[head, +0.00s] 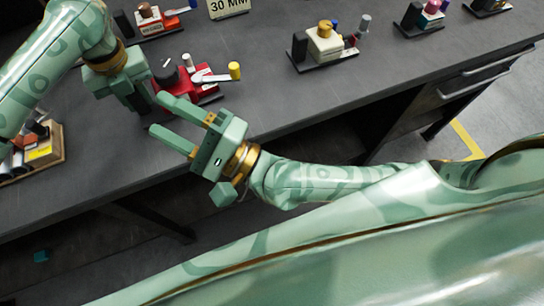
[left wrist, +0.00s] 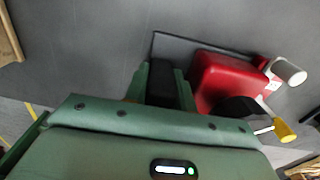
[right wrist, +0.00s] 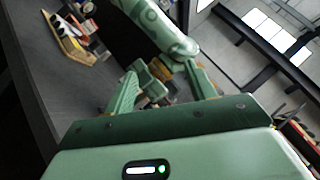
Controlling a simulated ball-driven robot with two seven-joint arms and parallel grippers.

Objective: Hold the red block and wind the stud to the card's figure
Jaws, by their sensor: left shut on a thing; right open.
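The red block (head: 183,84) sits on a dark base plate near the table's front edge. A crank with a yellow handle (head: 234,70) sticks out to its right, and a pale cylinder (head: 187,62) stands behind it. I cannot tell which part is the stud. My left gripper (head: 135,102) is shut on a black upright piece (left wrist: 161,80) beside the red block, which also shows in the left wrist view (left wrist: 228,80). My right gripper (head: 155,113) is open and empty, in front of the red block; its fingers point left, close to my left gripper. The card (head: 228,5) reads 30 MM.
Units with a cream block (head: 323,45), a pink knob (head: 432,6) and another red block (head: 155,22) stand farther back. A wooden tray (head: 40,166) with assorted parts lies at left.

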